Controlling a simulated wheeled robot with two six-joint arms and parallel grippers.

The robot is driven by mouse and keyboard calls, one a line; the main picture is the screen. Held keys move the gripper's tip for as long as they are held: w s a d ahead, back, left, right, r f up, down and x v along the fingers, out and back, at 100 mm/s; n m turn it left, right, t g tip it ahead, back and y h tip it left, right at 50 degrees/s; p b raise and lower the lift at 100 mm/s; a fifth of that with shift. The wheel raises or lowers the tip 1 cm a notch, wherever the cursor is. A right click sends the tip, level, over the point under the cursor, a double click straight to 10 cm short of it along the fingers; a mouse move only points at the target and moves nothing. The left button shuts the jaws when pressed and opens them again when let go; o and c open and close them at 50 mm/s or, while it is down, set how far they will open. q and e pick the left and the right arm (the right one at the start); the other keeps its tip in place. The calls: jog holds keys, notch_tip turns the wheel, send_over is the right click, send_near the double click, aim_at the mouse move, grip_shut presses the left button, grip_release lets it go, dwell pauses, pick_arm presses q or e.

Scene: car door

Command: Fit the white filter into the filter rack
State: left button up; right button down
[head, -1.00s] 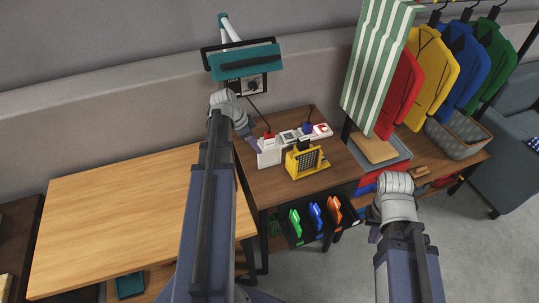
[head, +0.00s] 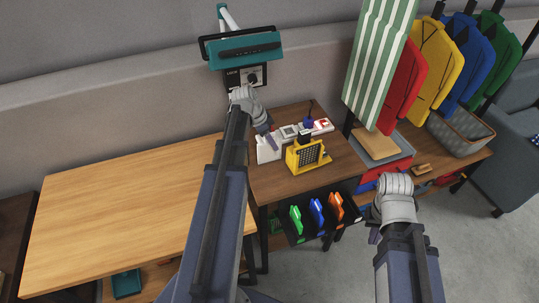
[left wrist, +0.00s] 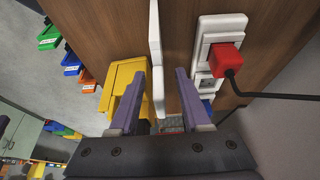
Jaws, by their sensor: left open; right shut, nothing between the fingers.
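The white filter seems to be the thin white panel (head: 265,153) standing on the brown table, left of the yellow unit. In the left wrist view the panel (left wrist: 155,45) shows edge-on, between the lines of my fingers. My left gripper (head: 270,141) is open above and beside it; its purple fingers (left wrist: 162,100) show no clear contact. The filter rack seems to be the yellow unit with a black grille (head: 304,157); its yellow body (left wrist: 124,78) is beside the left finger in the wrist view. My right gripper (head: 374,233) is shut and empty, right of the table.
A white power strip (left wrist: 210,40) with a red plug (left wrist: 224,58) and black cord lies beside the panel. A teal-headed device (head: 245,48) stands behind. Coloured items hang below the table front, including a blue one (head: 317,211). The light wooden table (head: 120,215) at left is bare.

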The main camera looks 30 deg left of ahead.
pick_arm(q)
jog(key=shift+w+d+f, duration=0.15)
jog(key=shift+w+f, duration=0.05)
jog(key=shift+f, duration=0.45)
jog(key=shift+r, duration=0.1)
grip_shut()
